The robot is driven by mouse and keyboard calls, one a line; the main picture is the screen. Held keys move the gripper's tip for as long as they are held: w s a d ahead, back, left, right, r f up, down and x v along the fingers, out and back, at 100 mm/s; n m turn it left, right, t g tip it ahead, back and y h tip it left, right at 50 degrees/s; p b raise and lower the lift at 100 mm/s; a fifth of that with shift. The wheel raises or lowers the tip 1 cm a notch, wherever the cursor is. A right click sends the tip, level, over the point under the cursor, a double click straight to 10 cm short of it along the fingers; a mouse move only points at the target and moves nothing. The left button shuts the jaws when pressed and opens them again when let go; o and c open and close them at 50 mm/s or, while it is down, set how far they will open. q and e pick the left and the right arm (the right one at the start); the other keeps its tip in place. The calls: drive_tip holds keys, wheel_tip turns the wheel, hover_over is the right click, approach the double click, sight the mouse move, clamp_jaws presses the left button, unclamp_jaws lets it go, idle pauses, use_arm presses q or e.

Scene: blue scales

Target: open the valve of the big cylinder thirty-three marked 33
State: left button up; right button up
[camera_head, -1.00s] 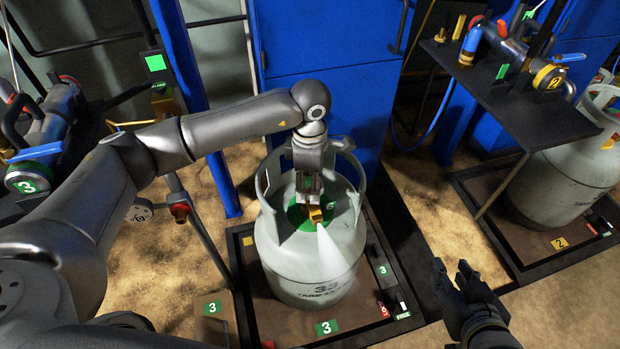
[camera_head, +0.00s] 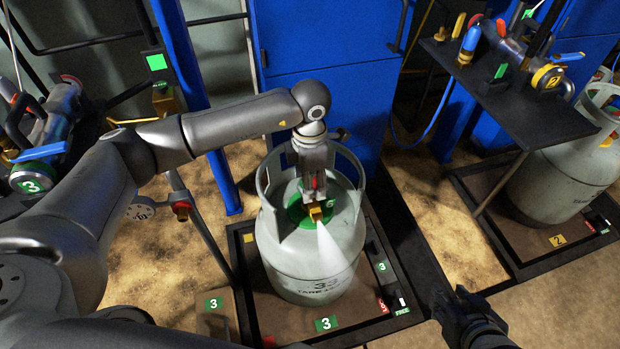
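The big pale grey-green cylinder (camera_head: 305,268), marked 33 on its front, stands upright on a low platform inside its collar handles. Its brass valve outlet (camera_head: 317,213) shows in front of a green ring on its top. A pale white cone spreads down from the outlet over the cylinder's front. My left gripper (camera_head: 315,192) points straight down at the valve inside the collar. Its fingers hide most of the valve, and a small red part shows between them. I cannot tell whether it grips. My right gripper (camera_head: 452,294) is at lower right, apart from the cylinder, with its fingers spread and empty.
The dark-edged platform (camera_head: 232,262) carries green 3 labels. A blue cabinet (camera_head: 325,105) stands behind the cylinder. At right, a dark shelf (camera_head: 530,118) holds fittings above another cylinder (camera_head: 555,185). A thin post with a red-ended fitting (camera_head: 181,210) stands at left.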

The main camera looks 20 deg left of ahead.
use_arm(q)
drive_tip(key=o, duration=1)
wheel_tip(320, 180, up, 12)
idle(0.6)
